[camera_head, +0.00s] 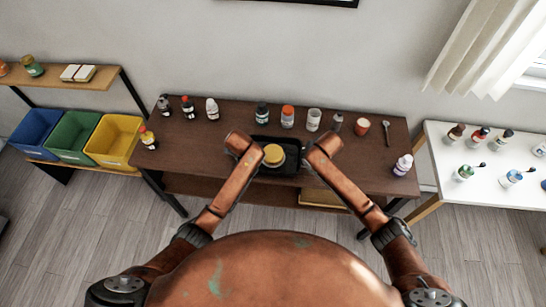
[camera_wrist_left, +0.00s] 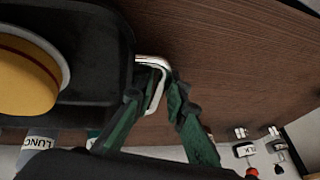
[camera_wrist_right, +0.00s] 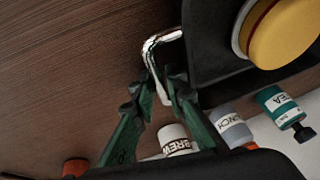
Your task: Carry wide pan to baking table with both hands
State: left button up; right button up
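The wide pan (camera_head: 290,168) is a black, shallow pan with a silver loop handle on each side. It sits at the front middle of the dark brown table (camera_head: 225,135). A yellow-topped round container (camera_head: 273,153) is in it. My left gripper (camera_wrist_left: 155,90) is shut on the pan's left handle (camera_wrist_left: 150,62), its green fingers on both sides of the bar. My right gripper (camera_wrist_right: 162,85) is shut on the right handle (camera_wrist_right: 165,37) in the same way. In the head view, my wrists hide both handles.
Several bottles and jars stand along the table's back, including an orange-topped jar (camera_head: 288,116). A purple-labelled bottle (camera_head: 402,165) is at the right edge. A white table (camera_head: 500,185) with bottles stands right. Blue, green and yellow bins (camera_head: 113,140) stand left. Grey floor is open in front.

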pick_arm(q)
jog(key=shift+c, duration=0.4)
pick_arm(e)
jog(key=shift+c, duration=0.4)
pick_arm(q)
grip_shut()
pick_arm(e)
grip_shut()
pick_arm(q)
jog(key=shift+w+r, duration=0.1)
jog(key=shift+r, duration=0.05)
pick_arm(e)
jog(key=shift+w+r, duration=0.1)
